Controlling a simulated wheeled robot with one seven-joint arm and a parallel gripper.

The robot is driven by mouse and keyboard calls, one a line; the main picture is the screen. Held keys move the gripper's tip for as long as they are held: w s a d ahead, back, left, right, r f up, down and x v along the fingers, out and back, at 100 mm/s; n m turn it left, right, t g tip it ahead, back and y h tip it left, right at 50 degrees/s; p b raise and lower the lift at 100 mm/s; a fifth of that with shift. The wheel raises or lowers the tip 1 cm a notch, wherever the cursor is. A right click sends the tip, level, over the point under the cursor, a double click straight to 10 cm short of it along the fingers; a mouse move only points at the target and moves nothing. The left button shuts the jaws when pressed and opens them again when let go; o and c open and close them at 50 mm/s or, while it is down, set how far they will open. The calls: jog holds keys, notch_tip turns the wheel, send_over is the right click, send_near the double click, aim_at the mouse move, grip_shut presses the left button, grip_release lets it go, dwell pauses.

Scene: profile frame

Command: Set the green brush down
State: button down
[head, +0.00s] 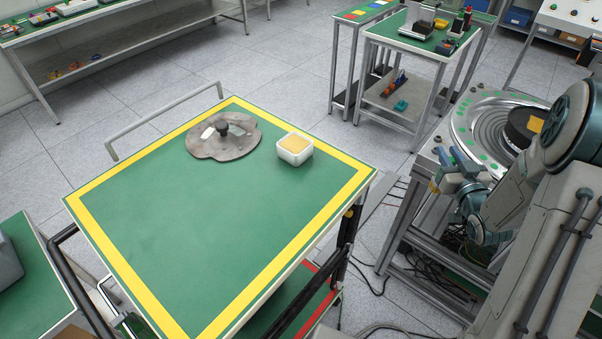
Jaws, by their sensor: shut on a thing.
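My gripper (456,172) is at the right, at the end of my folded arm and well to the right of the green cart top (210,230). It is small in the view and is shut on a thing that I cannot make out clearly. I cannot pick out the green brush with certainty. The cart top has a yellow border and a wide bare green middle.
On the cart's far part lie a flat grey irregular piece (212,146) with a dark knob and a white square tub (294,158) with yellow contents. A round metal machine (470,118) stands beside my arm. Benches stand behind. A rail edges the cart's far left.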

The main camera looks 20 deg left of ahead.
jog(key=s+a+r+n+g+y+b, duration=0.1)
jog(key=s+a+r+n+g+y, duration=0.95)
jog(key=a+r, duration=0.5)
jog(key=s+a+f+m+h, duration=0.1)
jog(key=s+a+f, duration=0.1)
jog(key=a+f, duration=0.7)
jog(key=shift+a+f+p, duration=0.35)
jog(key=shift+a+p, duration=0.05)
jog(key=shift+a, duration=0.4)
jog(key=shift+h, duration=0.25)
jog(key=shift+f+m, duration=0.15)
jog(key=shift+m, duration=0.1)
jog(key=c, duration=1.2)
grip_release()
